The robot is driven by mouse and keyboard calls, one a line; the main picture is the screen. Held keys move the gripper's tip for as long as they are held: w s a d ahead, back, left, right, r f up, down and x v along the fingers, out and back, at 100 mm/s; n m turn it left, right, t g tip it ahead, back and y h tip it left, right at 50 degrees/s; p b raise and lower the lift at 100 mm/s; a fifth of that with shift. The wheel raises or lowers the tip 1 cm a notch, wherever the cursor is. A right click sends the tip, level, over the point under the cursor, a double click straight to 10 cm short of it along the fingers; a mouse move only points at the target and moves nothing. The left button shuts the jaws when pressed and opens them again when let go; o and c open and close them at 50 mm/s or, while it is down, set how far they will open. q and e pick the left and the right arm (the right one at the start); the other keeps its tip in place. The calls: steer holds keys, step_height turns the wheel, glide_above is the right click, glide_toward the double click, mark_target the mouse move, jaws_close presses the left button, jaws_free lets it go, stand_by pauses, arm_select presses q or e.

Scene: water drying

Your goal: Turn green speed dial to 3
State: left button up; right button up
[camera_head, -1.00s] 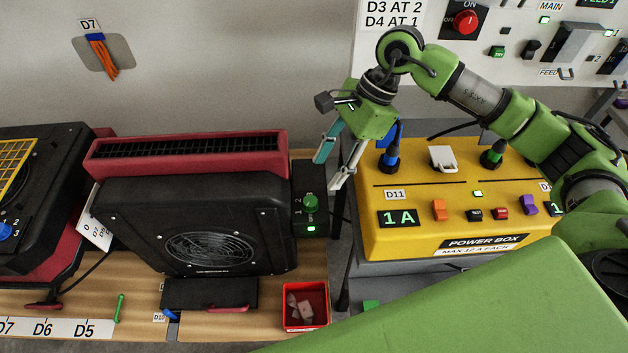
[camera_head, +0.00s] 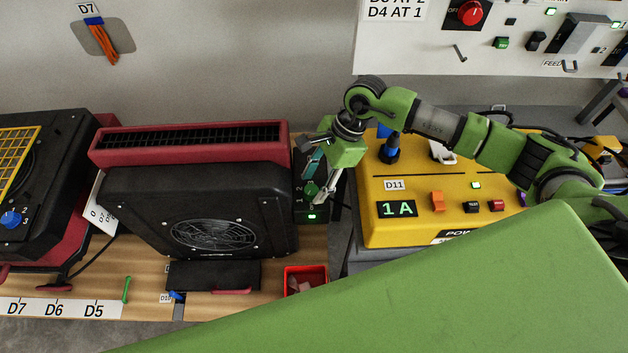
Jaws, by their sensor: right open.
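The green speed dial (camera_head: 312,189) is on a black control panel (camera_head: 311,216) at the right side of the black and red dryer (camera_head: 190,215). A small green light glows below the dial. My right gripper (camera_head: 320,188) is open and right at the dial, with its fingers reaching down around or just in front of it. I cannot tell whether the fingers touch it. The gripper hides part of the panel and its numbers. My left gripper is not in view.
A yellow power box (camera_head: 400,230) stands close to the right of the panel. A red bin (camera_head: 305,277) sits below it on the wooden bench. Another dryer (camera_head: 40,190) with a blue dial is at the left. A large green part of my own arm covers the lower right.

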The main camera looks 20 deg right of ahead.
steer(key=shift+a+f, duration=0.2)
steer(key=shift+f, duration=0.35)
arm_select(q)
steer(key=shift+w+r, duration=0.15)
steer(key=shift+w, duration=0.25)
arm_select(e)
steer(key=c, duration=1.1)
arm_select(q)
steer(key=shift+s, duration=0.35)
